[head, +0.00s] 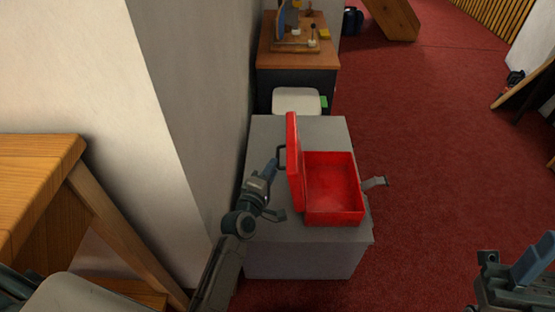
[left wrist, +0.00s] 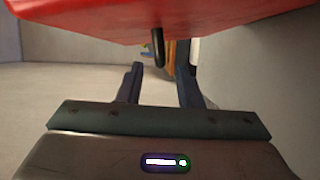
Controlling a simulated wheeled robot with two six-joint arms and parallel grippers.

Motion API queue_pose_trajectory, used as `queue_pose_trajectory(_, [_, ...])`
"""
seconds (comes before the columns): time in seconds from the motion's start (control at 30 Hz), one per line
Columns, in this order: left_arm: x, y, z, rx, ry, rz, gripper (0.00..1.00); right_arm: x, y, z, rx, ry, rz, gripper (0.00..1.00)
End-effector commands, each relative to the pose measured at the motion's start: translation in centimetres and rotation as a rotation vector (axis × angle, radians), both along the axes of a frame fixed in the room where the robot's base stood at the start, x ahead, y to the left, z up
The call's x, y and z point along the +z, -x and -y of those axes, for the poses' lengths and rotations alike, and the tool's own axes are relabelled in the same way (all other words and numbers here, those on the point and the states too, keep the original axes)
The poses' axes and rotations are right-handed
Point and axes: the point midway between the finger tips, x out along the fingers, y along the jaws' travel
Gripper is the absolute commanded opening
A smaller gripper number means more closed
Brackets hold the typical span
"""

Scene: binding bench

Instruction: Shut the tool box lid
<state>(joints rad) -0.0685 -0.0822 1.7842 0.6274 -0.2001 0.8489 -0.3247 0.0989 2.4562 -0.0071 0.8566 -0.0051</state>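The red tool box (head: 333,190) stands on a grey cabinet in the head view. Its lid (head: 293,160) is open and stands about upright along the box's left side. A dark handle (head: 281,157) sticks out from the lid's left face. My left gripper (head: 269,171) is left of the lid, close to the handle. In the left wrist view, its two fingers (left wrist: 160,84) are apart with nothing between them. The red lid (left wrist: 160,22) spans the top there, and the handle (left wrist: 158,48) hangs just ahead of the fingers. My right gripper (head: 512,275) is at the lower right, partly cut off; its opening is unclear.
The grey cabinet (head: 300,255) has a bare strip in front of the box. A pale wall (head: 200,110) rises close on the left. A white stool seat (head: 297,101) and a wooden desk (head: 290,62) stand behind. Red carpet lies open to the right.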

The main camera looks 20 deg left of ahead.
Motion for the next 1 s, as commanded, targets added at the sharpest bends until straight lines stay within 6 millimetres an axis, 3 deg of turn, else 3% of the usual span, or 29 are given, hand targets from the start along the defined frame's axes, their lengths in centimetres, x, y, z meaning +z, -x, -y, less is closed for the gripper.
queue_pose_trajectory(0.1, [0.0, -2.2, 0.2, 0.000, 0.000, 0.002, 0.33, -0.2, 0.0, 0.0, 0.000, 0.000, -0.001, 0.36])
queue_pose_trajectory(0.3, [-0.1, -4.2, 0.5, 0.000, 0.001, 0.000, 0.33, -0.1, -0.1, 0.0, 0.000, 0.000, 0.007, 0.36])
queue_pose_trajectory(0.67, [-0.1, -4.6, 0.5, 0.000, 0.001, 0.000, 0.33, 0.2, -0.1, 0.0, 0.000, -0.001, 0.020, 0.36])
queue_pose_trajectory(0.83, [-0.1, -4.6, 0.5, 0.000, 0.001, 0.000, 0.00, 0.2, -0.1, 0.0, 0.000, -0.001, 0.017, 0.36])
queue_pose_trajectory(1.0, [-0.1, -4.6, 0.5, 0.000, 0.001, -0.001, 0.00, 0.1, 0.0, 0.0, -0.001, -0.001, 0.016, 0.36])
